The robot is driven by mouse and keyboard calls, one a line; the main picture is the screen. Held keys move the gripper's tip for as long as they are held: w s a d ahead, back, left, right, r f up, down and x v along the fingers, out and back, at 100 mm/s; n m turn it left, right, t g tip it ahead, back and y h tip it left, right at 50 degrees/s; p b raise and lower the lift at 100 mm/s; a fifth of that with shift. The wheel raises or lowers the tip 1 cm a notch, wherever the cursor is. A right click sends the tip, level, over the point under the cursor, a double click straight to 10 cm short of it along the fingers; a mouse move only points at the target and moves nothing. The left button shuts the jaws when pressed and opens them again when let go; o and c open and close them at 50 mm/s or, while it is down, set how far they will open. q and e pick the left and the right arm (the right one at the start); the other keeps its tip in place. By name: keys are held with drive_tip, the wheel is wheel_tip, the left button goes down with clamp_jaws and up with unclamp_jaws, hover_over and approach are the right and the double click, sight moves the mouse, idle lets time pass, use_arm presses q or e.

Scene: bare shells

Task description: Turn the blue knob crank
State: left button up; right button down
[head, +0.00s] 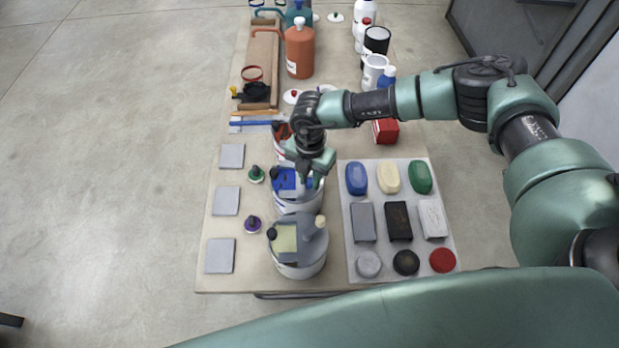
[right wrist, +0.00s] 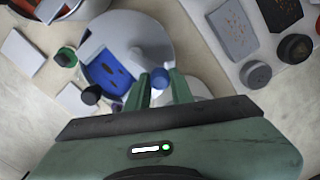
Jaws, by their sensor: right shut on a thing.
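The blue crank device is a round white pot with a blue panel (head: 285,181) on its top, in the middle of the table. It also shows in the right wrist view, with its blue panel (right wrist: 112,72) left of my fingers. My right gripper (head: 311,180) reaches down over the right side of this pot. In the right wrist view my right gripper (right wrist: 162,88) is shut on the blue knob (right wrist: 160,76), which sits between the fingertips. A black knob (right wrist: 91,95) stands at the panel's side. My left gripper is not in view.
A similar pot with a yellowish panel (head: 284,238) stands just in front, and a red one (head: 283,132) just behind. A light tray (head: 381,235) with several blocks and discs lies to the right. Square grey plates, such as one (head: 225,201), lie at left.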

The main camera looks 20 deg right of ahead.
drive_tip(key=shift+w+d+f+n+b, duration=0.1)
drive_tip(key=shift+d+f+n+b, duration=0.2)
drive_tip(key=shift+n+b, duration=0.55)
drive_tip(key=shift+d+n+b, duration=0.35)
drive_tip(key=shift+n+b, duration=0.3)
drive_tip(key=shift+n, duration=0.2)
drive_tip(key=n+b, duration=0.2)
drive_tip(key=w+d+n+b, duration=0.1)
drive_tip(key=n+b, duration=0.2)
drive_tip(key=d+n+b, duration=0.1)
drive_tip(key=n+b, duration=0.1)
drive_tip(key=shift+w+b, duration=0.3)
drive_tip(key=shift+w, duration=0.05)
drive_tip(key=n+b, duration=0.2)
drive_tip(key=w+n+b, duration=0.1)
drive_tip(key=n+b, duration=0.2)
drive_tip(key=w+d+n+b, duration=0.1)
drive_tip(key=n+b, duration=0.1)
drive_tip(key=shift+w+n, duration=0.2)
drive_tip(key=shift+n, duration=0.1)
drive_tip(key=shift+w+a+r+n+b, duration=0.15)
drive_tip(key=shift+w+n+b, duration=0.25)
drive_tip(key=shift+n+b, duration=0.55)
drive_tip(key=shift+w+a+r+n+b, duration=0.1)
drive_tip(key=shift+w+n+b, duration=0.25)
drive_tip(key=shift+n+b, duration=0.6)
drive_tip(key=shift+n, duration=0.3)
drive_tip(key=c, duration=1.2)
unclamp_jaws()
drive_tip(key=shift+c, duration=0.2)
